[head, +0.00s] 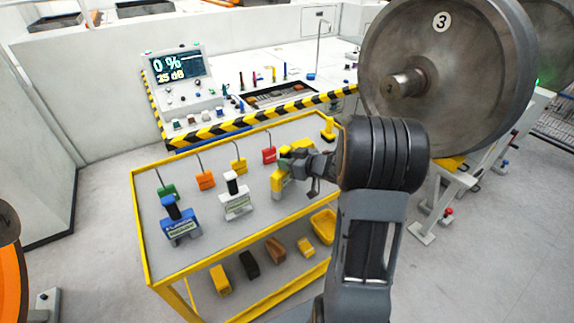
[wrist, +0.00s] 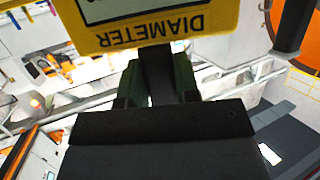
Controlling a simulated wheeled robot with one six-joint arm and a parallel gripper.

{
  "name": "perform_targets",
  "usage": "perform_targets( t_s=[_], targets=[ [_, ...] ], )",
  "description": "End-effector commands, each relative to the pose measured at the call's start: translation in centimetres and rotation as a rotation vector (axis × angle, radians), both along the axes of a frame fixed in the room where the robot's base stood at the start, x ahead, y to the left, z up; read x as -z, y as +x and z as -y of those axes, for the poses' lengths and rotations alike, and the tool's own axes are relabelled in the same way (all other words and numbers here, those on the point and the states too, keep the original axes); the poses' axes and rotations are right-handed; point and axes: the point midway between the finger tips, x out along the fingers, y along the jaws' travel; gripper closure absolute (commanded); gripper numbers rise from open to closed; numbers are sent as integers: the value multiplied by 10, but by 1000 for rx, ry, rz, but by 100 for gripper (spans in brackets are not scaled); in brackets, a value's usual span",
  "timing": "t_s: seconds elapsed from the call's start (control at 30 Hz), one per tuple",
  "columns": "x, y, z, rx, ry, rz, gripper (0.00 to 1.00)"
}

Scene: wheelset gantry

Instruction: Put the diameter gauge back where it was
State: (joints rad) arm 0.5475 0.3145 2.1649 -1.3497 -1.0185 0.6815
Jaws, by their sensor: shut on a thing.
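The yellow diameter gauge (head: 279,184) is at the right part of the yellow-framed cart (head: 205,243), partly hidden by my gripper in the head view. My gripper (head: 298,162) is shut on it. In the wrist view the gauge (wrist: 205,22) shows close up, its DIAMETER label upside down, and the gripper (wrist: 157,82) has its green-sided fingers around the dark stem. I cannot tell whether the gauge touches the cart top or hangs just above it.
A blue gauge (head: 180,222) and a white gauge (head: 236,200) stand on the cart top, left of mine. Behind them are green, orange, yellow and red tags (head: 269,155). Several blocks lie on the lower shelf. The large wheel (head: 450,60) is at the right.

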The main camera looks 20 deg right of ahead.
Motion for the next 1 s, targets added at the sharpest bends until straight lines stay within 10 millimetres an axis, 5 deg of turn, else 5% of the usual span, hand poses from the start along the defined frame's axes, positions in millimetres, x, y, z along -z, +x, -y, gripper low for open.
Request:
perform_targets(
  t_s=[0.53, 0.57, 0.8, 1.0],
  targets=[
    [15, 0, 1, 1, 0, 3, 100],
    [16, 0, 0, 1, 0, 1, 70],
    [16, 0, 0, 1, -1, 1, 47],
    [15, 0, 0, 1, -1, 1, 45]
  ],
)
